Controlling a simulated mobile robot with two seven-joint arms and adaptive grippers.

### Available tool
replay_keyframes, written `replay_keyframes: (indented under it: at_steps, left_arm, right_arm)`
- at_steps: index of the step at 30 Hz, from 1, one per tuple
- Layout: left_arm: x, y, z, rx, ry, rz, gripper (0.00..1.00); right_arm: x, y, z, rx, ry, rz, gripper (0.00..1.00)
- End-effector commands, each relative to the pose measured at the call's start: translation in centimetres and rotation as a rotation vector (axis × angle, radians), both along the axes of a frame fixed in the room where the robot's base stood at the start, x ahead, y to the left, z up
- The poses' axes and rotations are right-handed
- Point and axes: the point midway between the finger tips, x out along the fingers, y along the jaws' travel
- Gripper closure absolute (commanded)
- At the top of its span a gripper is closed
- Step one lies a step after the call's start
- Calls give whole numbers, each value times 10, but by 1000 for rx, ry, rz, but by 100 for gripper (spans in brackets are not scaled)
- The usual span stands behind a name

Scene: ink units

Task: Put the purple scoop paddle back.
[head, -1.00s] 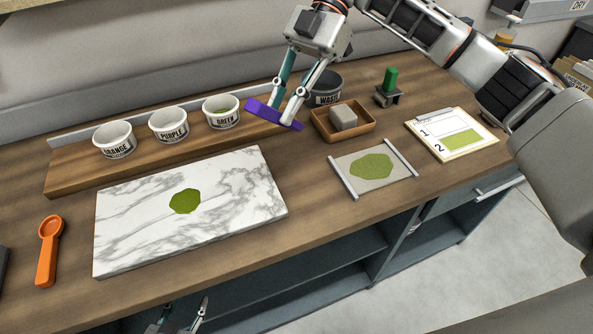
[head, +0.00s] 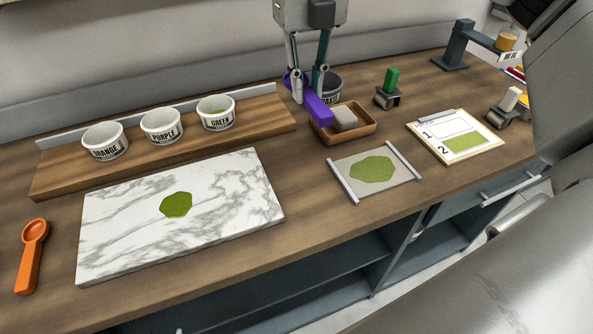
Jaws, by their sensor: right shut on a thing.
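The purple scoop paddle (head: 318,109) is held in my right gripper (head: 309,96) in the head view. The gripper comes down from the top and is shut on the paddle. The paddle points toward the viewer, its near end beside the left edge of the wooden tray in the picture; I cannot tell whether it touches the tray or the counter. An orange scoop paddle (head: 32,254) lies on the counter at the far left. My left gripper does not show.
Orange, purple and green cups (head: 162,127) stand on a wooden board (head: 60,176). A marble slab (head: 120,235) bears green ink. The wooden tray (head: 367,131) holds a grey block; the waste cup (head: 331,85) stands behind. A green-handled roller (head: 390,85) and clipboard (head: 412,127) are right.

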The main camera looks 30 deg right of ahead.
Motion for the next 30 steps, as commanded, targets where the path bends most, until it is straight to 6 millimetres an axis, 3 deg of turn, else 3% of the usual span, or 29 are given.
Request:
replay_keyframes:
  at_steps: [18,30]
  left_arm:
    - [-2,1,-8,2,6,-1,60]
    - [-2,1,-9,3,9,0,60]
  right_arm:
    - [-1,-1,-136,0,3,-1,100]
    - [-1,-1,-171,0,4,-2,100]
